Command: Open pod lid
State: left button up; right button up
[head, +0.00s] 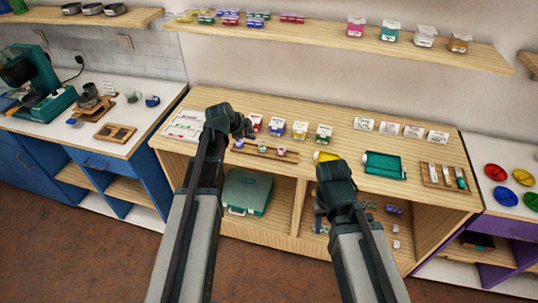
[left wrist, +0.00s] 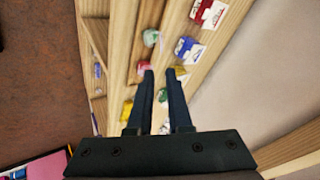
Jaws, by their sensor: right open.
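A teal coffee machine (head: 38,88) stands on the white counter at the far left in the head view. Its upper part is dark and rounded; it is too small to tell whether a pod lid is open or shut. My left gripper (head: 243,127) is over the wooden bench, well to the right of the machine. In the left wrist view its two dark fingers (left wrist: 160,72) stand apart with nothing between them. My right gripper (head: 319,222) is at the bench's front edge, further right; it is open, and its fingers are partly hidden by its own wrist.
A wooden stand (head: 92,108) is beside the machine. A teal case (head: 247,191) sits below. Shelves hang above.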

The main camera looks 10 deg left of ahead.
aim_at(262, 141)
pick_arm(q)
jog(key=shift+s+a+m, duration=0.2)
jog(key=shift+s+m, duration=0.05)
jog(key=shift+m, duration=0.15)
pick_arm(e)
jog(key=shift+s+d+f, duration=0.1)
jog(key=shift+s+d, duration=0.15)
pick_arm(q)
jog(key=shift+w+f, duration=0.1)
pick_arm(e)
jog(key=shift+f, duration=0.1)
pick_arm(q)
jog(key=b+x, duration=1)
jog(key=x, duration=0.3)
jog(key=shift+w+f+b, duration=0.15)
jog(key=shift+w+b, duration=0.25)
pick_arm(e)
notch_tip(262, 141, down, 10)
jog(key=shift+f, duration=0.25)
pick_arm(q)
grip_shut()
